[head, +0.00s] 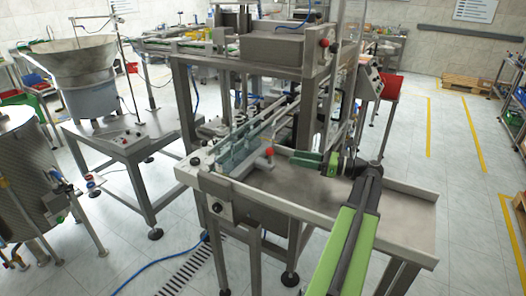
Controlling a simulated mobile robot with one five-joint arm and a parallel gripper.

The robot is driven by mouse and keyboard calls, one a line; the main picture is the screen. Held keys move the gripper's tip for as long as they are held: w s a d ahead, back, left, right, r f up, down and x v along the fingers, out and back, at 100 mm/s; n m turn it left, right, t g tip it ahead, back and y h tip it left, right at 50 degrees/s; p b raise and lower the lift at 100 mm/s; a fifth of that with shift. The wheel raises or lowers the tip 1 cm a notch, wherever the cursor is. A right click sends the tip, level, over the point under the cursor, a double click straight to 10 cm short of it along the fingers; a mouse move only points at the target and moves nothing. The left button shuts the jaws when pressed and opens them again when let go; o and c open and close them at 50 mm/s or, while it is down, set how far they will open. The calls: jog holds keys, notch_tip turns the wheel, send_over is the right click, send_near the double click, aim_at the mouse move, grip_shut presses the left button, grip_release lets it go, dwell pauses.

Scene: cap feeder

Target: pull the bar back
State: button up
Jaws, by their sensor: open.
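A short grey bar (258,163) lies on the steel table beside the greenish guide plates (236,152). A red knob (268,151) shows at its right end. My gripper (312,160), with green jaws, is over the table to the right of the red knob and points left towards it. It is open, with a gap between it and the knob, and I see nothing in it. The exact space between the jaws is too small to make out.
The steel table (395,200) has raised edges and is bare beneath and right of my arm. A machine frame with a second red knob (324,43) rises behind. A metal feeder bowl (75,58) stands at the left.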

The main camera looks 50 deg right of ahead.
aim_at(262, 161)
jog(key=x, duration=1.4)
jog(key=shift+s, duration=0.1)
grip_shut()
dwell(0.6)
